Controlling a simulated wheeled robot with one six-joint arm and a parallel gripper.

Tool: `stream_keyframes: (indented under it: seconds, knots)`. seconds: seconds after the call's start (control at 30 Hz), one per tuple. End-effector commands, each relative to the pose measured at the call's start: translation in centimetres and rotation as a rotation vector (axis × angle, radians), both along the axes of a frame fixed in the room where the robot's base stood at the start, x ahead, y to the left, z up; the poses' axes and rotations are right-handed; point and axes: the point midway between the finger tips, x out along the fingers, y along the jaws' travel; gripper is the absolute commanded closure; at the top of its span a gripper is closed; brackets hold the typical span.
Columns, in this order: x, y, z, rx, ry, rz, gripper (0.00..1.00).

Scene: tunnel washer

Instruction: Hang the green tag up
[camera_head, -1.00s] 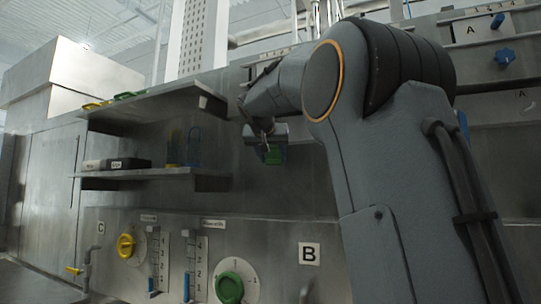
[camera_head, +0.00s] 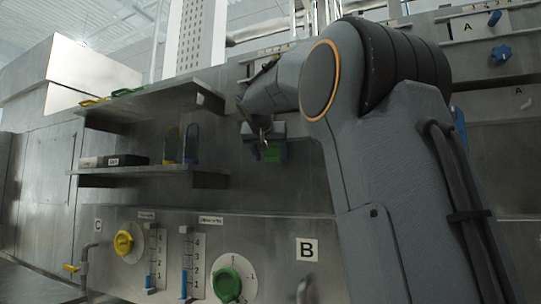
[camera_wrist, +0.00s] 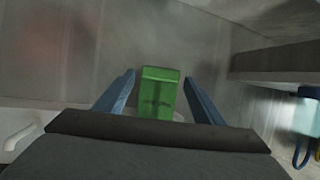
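The green tag (camera_head: 270,153) is at the end of my arm, in front of the steel wall of the washer and to the right of the shelves. In the wrist view the tag (camera_wrist: 158,90) sits between the two blue fingers of my gripper (camera_wrist: 160,78), with its face towards the camera. The fingers are close along its sides, and I see no other support under it. In the head view my gripper (camera_head: 268,142) is small and partly hidden behind its own links. I cannot make out a hook directly at the tag.
An upper shelf (camera_head: 175,97) carries yellow and green items; a lower shelf (camera_head: 150,171) carries a dark box (camera_head: 126,160) and upright yellow and blue loops. Below are a yellow knob (camera_head: 124,243), a green knob (camera_head: 228,286) and sliders. In the wrist view a shelf edge (camera_wrist: 280,62) is close on the right.

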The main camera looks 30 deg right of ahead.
Motion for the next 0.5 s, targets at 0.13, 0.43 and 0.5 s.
stream_keyframes:
  seconds: [0.13, 0.43, 0.5]
  knots:
    - [0.0, 0.0, 0.0, 0.0, 0.0, 0.0, 0.32]
    - [-0.8, 0.6, 0.4, 0.0, -0.002, 0.001, 0.32]
    - [-1.5, 1.2, 0.7, -0.001, -0.003, 0.001, 0.32]
